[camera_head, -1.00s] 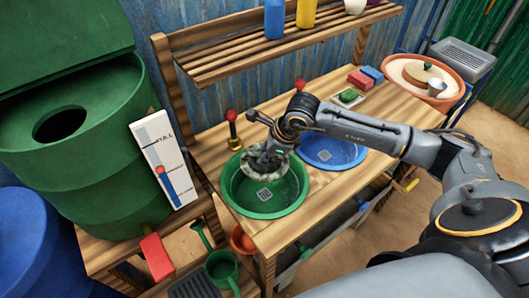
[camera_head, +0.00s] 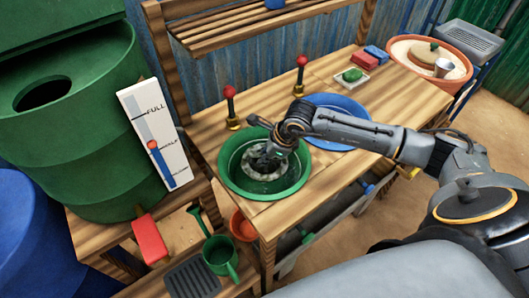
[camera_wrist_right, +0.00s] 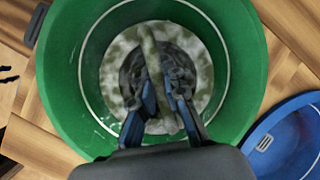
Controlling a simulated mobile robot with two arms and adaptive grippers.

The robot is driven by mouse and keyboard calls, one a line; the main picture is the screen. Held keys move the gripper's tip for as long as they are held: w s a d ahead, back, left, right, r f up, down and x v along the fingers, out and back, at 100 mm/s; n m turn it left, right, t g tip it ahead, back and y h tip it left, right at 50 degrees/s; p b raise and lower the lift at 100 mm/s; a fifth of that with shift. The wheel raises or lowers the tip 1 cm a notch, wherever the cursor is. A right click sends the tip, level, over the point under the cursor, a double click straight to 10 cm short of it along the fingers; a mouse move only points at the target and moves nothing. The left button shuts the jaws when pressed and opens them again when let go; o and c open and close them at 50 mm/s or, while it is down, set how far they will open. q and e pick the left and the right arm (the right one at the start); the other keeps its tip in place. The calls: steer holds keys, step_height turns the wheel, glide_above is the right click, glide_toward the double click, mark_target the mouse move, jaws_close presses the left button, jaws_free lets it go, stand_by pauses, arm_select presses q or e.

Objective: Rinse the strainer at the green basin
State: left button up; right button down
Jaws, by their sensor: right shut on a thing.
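The green basin (camera_head: 228,176) is set into the wooden counter at its left part. The round strainer (camera_head: 262,176), mottled grey and white, is inside the basin, and it also shows in the right wrist view (camera_wrist_right: 203,72). My right gripper (camera_head: 266,160) reaches down into the basin, shut on the strainer. In the right wrist view its fingers (camera_wrist_right: 158,88) close on a mottled bar across the strainer's middle. The gripper hides part of the strainer. I cannot tell whether the strainer touches the basin's bottom. My left gripper is not in view.
Red-topped taps (camera_head: 231,106) stand behind the basins. A blue basin (camera_head: 345,143) is right of the green one, under my right arm. A green barrel (camera_head: 75,150) and a level gauge (camera_head: 153,139) stand left. A green sponge (camera_head: 352,75) lies at the counter's back.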

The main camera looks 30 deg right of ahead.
steer(key=shift+f+b, duration=1.25)
steer(key=shift+f, duration=1.15)
stand_by(0.4)
steer(key=shift+r+p, duration=3.15)
steer(key=shift+r, duration=2.2)
step_height(320, 180, up, 5)
steer(key=p, duration=0.3)
glide_above(261, 169)
steer(key=shift+s+d+r, duration=0.15)
steer(key=shift+s+d, duration=0.25)
steer(key=shift+s, duration=0.05)
steer(key=shift+r+p, duration=0.65)
steer(key=shift+r, duration=1.35)
